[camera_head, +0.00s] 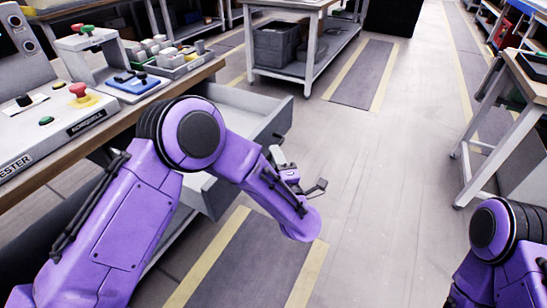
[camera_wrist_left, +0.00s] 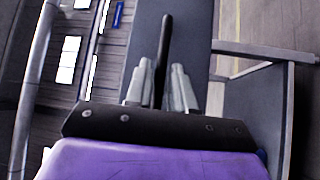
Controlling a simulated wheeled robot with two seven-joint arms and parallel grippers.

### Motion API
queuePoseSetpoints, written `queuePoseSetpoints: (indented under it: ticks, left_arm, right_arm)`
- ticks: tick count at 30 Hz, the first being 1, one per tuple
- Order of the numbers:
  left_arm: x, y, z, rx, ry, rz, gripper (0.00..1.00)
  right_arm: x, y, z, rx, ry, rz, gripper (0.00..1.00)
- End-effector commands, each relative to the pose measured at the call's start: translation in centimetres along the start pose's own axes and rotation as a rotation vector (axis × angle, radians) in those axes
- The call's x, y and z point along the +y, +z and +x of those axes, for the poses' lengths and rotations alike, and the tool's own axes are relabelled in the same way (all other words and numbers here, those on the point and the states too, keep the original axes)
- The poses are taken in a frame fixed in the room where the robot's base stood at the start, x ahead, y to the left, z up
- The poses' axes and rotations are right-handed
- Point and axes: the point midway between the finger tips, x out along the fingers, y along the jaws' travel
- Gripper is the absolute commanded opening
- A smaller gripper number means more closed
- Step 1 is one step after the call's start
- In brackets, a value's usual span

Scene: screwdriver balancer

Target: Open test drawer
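The grey test drawer (camera_head: 238,98) is pulled out from under the workbench with the tester panel, and its inside shows. In the left wrist view, the drawer front (camera_wrist_left: 188,30) and a side wall (camera_wrist_left: 287,105) show. A dark bar handle (camera_wrist_left: 165,40) runs along that front. My left gripper (camera_head: 279,158) is at the outer face of the drawer front. In the left wrist view its two grey fingers (camera_wrist_left: 161,82) lie close on both sides of the handle. My left arm covers part of the drawer. My right gripper is out of view; only my right arm shows at lower right.
The workbench (camera_head: 120,125) carries the tester panel (camera_head: 60,115), a blue tray (camera_head: 133,84) and a box of small parts (camera_head: 170,58). Another table (camera_head: 285,3) with a grey crate (camera_head: 278,45) stands behind. A wooden-topped table (camera_head: 530,85) is at right. The floor between is clear.

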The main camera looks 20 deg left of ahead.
Motion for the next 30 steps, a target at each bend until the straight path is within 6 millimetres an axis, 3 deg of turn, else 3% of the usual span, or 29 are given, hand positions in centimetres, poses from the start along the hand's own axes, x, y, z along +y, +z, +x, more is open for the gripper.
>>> queuePoseSetpoints:
  ticks: [11, 22, 30]
  left_arm:
    - [0.0, 0.0, -0.4, 0.0, 0.0, 0.0, 0.38]
    - [0.0, 0.1, -8.3, -0.002, 0.001, 0.0, 0.38]
    - [0.0, 0.0, -10.5, 0.002, -0.001, 0.0, 0.38]
  right_arm:
    - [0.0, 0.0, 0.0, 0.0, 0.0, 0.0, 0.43]
    - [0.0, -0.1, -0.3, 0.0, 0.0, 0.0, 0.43]
    - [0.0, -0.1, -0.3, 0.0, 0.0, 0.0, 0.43]
